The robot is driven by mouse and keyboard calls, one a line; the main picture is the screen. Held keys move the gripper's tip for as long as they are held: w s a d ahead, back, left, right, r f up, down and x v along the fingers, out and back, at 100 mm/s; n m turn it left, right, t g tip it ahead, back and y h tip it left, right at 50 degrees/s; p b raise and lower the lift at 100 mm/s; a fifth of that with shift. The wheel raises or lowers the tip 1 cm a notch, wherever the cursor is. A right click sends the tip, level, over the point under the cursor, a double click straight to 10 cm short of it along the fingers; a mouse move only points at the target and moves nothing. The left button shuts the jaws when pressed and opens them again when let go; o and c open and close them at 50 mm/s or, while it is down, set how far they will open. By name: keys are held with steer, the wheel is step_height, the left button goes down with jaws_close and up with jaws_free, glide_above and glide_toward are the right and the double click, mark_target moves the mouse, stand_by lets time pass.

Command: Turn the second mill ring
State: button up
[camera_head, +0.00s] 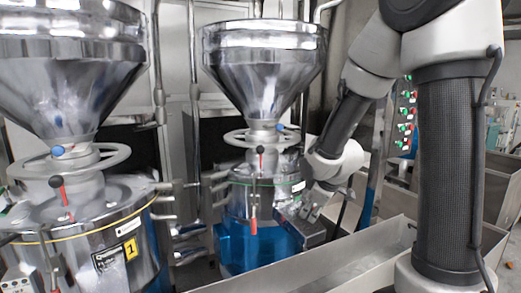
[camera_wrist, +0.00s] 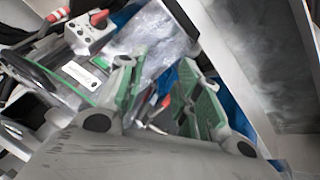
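The second mill stands in the middle of the head view, with a steel hopper (camera_head: 264,60) on top and a blue lower body (camera_head: 240,245). Its mill ring (camera_head: 240,139) is a grey metal hand ring around the neck under the hopper. A blue knob (camera_head: 281,127) sits at its right side. My gripper (camera_head: 305,212) is at the mill's right front, below the ring and apart from it. The wrist view shows its two green-padded fingers (camera_wrist: 165,92) spread open, with no object clearly held between them. I cannot pick out the ring for certain in the wrist view.
The first mill (camera_head: 88,215), marked 1, stands at the left. A red-handled lever (camera_head: 253,222) hangs on the second mill's front, near my gripper. A long metal trough (camera_head: 345,262) runs below at the right. A panel with lit buttons (camera_head: 406,112) stands behind my arm.

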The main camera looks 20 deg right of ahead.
steer(key=w+a+n+t, duration=0.1)
steer(key=w+n, duration=0.1)
steer(key=w, duration=0.1)
steer(key=w+a+r+n+t+y, duration=0.1)
steer(key=w, duration=0.2)
steer(key=w+a+n+t+y, duration=0.1)
steer(key=w+a+n+t, duration=0.1)
steer(key=w, duration=0.1)
steer(key=shift+w+r+n, duration=0.15)
steer(key=shift+r+n, duration=0.1)
steer(key=shift+n, duration=0.05)
steer(key=w+r+n, duration=0.1)
steer(key=w+a+r+n+t+y, duration=0.1)
steer(key=w+a+r+t, duration=0.1)
steer(key=r, duration=0.1)
steer(key=shift+n, duration=0.4)
steer(key=n+t+y, duration=0.3)
steer(key=n+t, duration=0.1)
steer(key=n, duration=0.1)
glide_toward(261, 148)
steer(key=w+f, duration=0.1)
steer(key=w, duration=0.4)
steer(key=shift+n, duration=0.3)
steer(key=x, duration=0.8)
steer(key=shift+w, duration=0.1)
jaws_close()
